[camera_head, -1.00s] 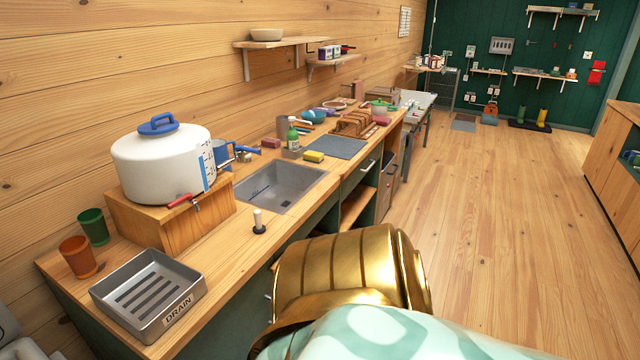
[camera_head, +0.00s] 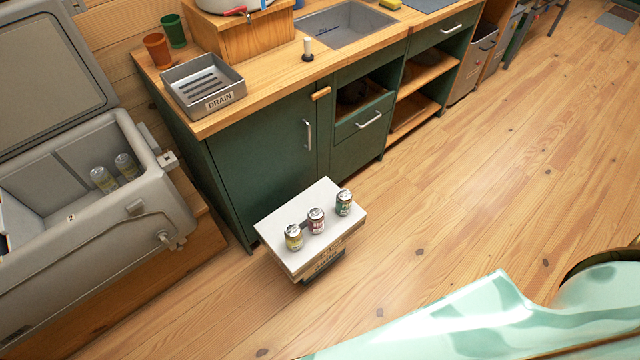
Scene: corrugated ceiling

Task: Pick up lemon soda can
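Three small cans stand upright in a row on a white-topped low stand (camera_head: 327,251) on the floor. Neither of my grippers is in view.
The cooler's lid (camera_head: 45,75) is raised at the left. A green cabinet (camera_head: 262,155) with a wooden counter stands behind the stand. A drain tray (camera_head: 203,90) and cups sit on the counter. Wood floor (camera_head: 470,200) right of the stand is clear.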

